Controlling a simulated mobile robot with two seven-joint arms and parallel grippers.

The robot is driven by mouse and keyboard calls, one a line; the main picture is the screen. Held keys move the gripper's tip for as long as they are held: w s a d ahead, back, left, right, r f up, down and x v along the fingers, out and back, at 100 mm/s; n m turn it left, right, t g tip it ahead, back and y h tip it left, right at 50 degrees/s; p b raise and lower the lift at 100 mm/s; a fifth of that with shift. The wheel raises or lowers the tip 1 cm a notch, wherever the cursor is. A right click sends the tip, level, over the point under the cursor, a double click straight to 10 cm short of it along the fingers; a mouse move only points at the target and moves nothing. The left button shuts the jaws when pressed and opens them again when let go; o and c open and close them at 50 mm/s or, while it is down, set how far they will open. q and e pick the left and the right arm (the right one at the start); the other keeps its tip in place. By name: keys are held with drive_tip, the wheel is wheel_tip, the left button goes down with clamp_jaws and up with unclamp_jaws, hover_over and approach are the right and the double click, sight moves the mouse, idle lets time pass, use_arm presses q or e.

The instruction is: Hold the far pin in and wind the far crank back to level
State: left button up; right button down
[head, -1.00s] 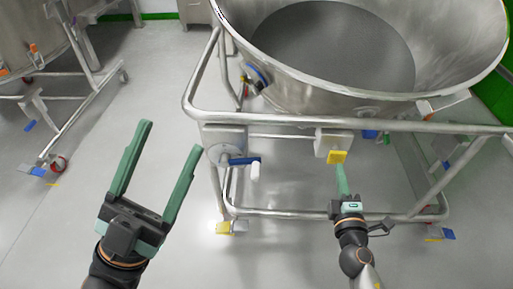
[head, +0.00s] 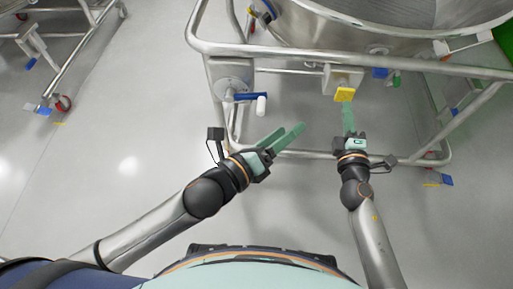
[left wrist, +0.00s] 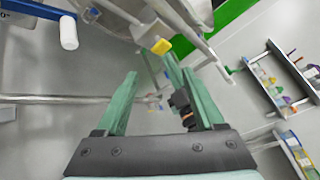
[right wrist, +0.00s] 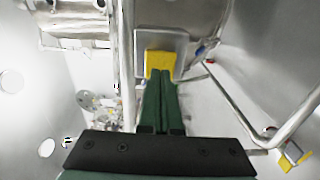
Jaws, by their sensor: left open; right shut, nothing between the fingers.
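The yellow pin (head: 344,94) sits on a pale box under the vessel's frame rail. My right gripper (head: 348,108) is shut and empty, its tips right at the pin's lower edge; I cannot tell whether they press it. The right wrist view shows the tips overlapping the yellow pin (right wrist: 158,60). The crank has a blue arm (head: 246,97) on a round grey hub and a white handle (head: 262,105). The arm points right, close to horizontal in the picture. My left gripper (head: 288,132) is open and empty, below and right of the handle, apart from it.
The big steel vessel (head: 390,30) hangs in a tubular frame (head: 300,53) over the crank and pin. A lower frame tube (head: 300,154) runs behind my left gripper. Another wheeled frame (head: 75,65) stands at upper left. The floor at left is clear.

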use_arm(q)
wheel_tip(320, 180, down, 5)
drive_tip(key=m+y, duration=0.3)
drive_tip(key=m, duration=0.2)
drive_tip(key=m+t+y, duration=0.3)
drive_tip(key=m+y, duration=0.5)
drive_tip(key=m, duration=0.5)
approach(260, 113)
wheel_tip(260, 113, down, 3)
drive_tip(key=w, duration=1.2)
drive_tip(key=shift+a+r, duration=0.1)
drive_tip(key=shift+r, duration=0.2)
drive_tip(key=shift+s, duration=0.15)
